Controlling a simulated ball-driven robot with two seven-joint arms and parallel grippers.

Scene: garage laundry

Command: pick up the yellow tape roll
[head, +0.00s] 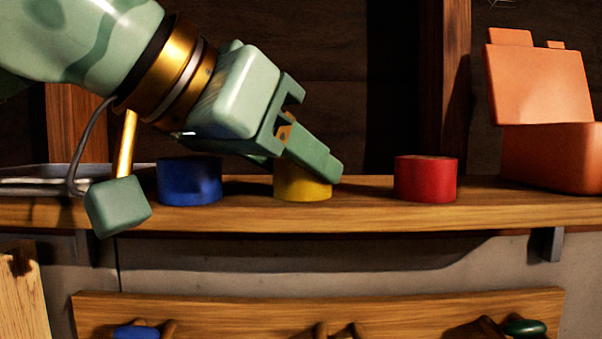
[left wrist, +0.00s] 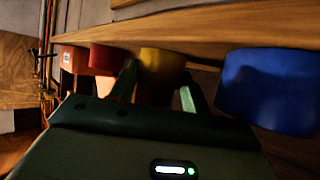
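The yellow tape roll (head: 303,190) stands on the wooden shelf between the blue and red rolls. My left gripper (head: 304,168) reaches down to it from the upper left, and one finger covers part of its top and right side. In the left wrist view the yellow roll (left wrist: 162,64) shows between and beyond the two spread fingertips (left wrist: 158,82). The left gripper looks open; whether either finger touches the roll is unclear. My right gripper is in neither view.
On the shelf (head: 360,216) stand a blue roll (head: 190,182) close on the left, a red roll (head: 426,179) on the right, and an orange box (head: 550,155) at the far right. Below is a wooden peg rail (head: 230,312).

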